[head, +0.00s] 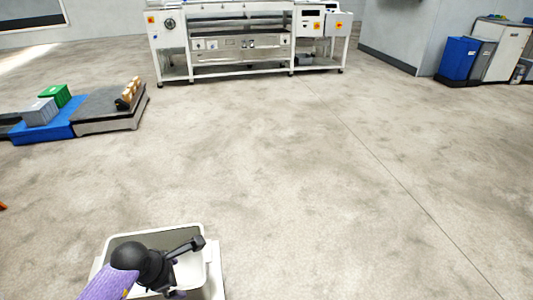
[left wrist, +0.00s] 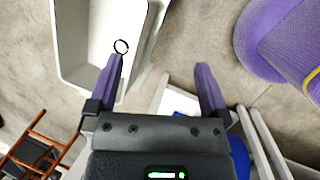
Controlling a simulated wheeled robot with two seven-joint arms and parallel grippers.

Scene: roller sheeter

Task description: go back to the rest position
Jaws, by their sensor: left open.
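My left gripper (head: 187,267) is over the white bin (head: 208,252) at the bottom of the head view. In the left wrist view my left gripper (left wrist: 159,68) has its two purple fingers spread wide, with nothing held between them. The white bin (left wrist: 73,45) shows at the upper left there, beside and partly behind the left finger. A small dark ring (left wrist: 121,40) shows against the bin by that fingertip; I cannot tell whether they touch. My right gripper is in neither view.
The white roller machine (head: 240,42) stands at the back. A low grey platform (head: 105,126) and a blue pallet (head: 62,131) with crates are at the left. Blue and grey bins (head: 458,58) stand at the far right. The middle floor is clear. An orange-framed rack (left wrist: 35,150) shows in the left wrist view.

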